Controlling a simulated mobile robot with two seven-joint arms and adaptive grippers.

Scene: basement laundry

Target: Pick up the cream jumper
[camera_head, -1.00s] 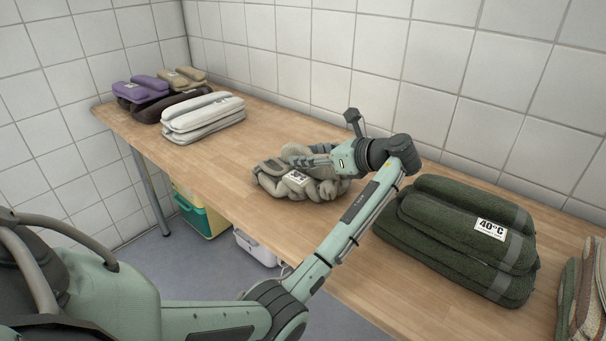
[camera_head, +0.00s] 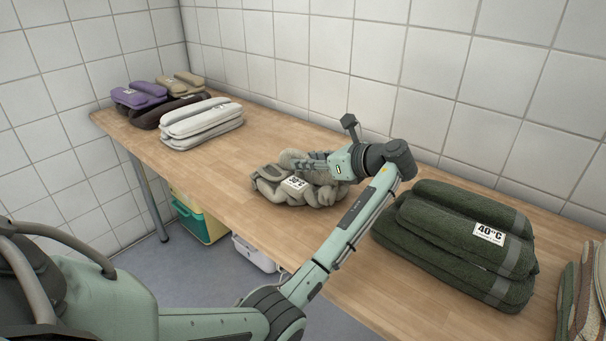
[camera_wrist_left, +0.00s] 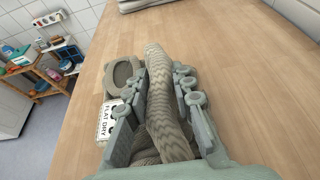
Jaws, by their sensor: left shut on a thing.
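The cream jumper (camera_head: 270,187) is a rumpled beige knit bundle with a white label, in the middle of the wooden table in the head view. My left gripper (camera_head: 291,164) reaches over it from the right and is shut on a thick fold of it. In the left wrist view the fold of the jumper (camera_wrist_left: 160,90) runs between the two fingers of my left gripper (camera_wrist_left: 164,75). The label, reading "FLAT DRY", shows beside the left finger. The jumper appears to rest on the table. Part of it is hidden under the gripper. My right gripper is not in view.
A dark green folded stack (camera_head: 455,240) labelled 40°C lies right of my arm. A striped pile (camera_head: 582,295) is at the right edge. A pale grey stack (camera_head: 200,125) and a purple item (camera_head: 138,96) lie at the far left. The table (camera_head: 215,165) between is clear.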

